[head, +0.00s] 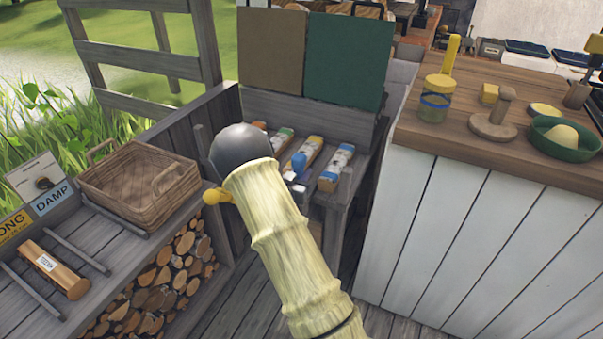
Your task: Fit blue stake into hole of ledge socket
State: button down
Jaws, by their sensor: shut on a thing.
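A small blue rounded piece (298,162), which looks like the head of the blue stake, shows just right of my arm, in front of the labelled logs. Its lower part is hard to make out, and I cannot tell whether it is held or in a hole. My pale ribbed arm, with a dark round joint, crosses the middle of the view and covers part of the grey ledge (366,165).
Several logs with coloured bands (338,168) lie on the ledge. A yellow knob (216,195) shows left of my arm. A wicker basket (140,185) stands on the left bench above stacked firewood (165,275). A white-sided counter (470,240) bounds the right.

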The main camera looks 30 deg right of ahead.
jog(key=shift+f+b, duration=1.25)
jog(key=shift+f, duration=0.55)
jog(key=c, duration=1.2)
grip_release()
jog(key=shift+o, duration=0.2)
jog(key=shift+s+a, duration=0.1)
jog(key=p+v, duration=0.2)
jog(key=v, duration=1.5)
jog(key=shift+a+r, duration=0.1)
jog(key=shift+r, duration=0.05)
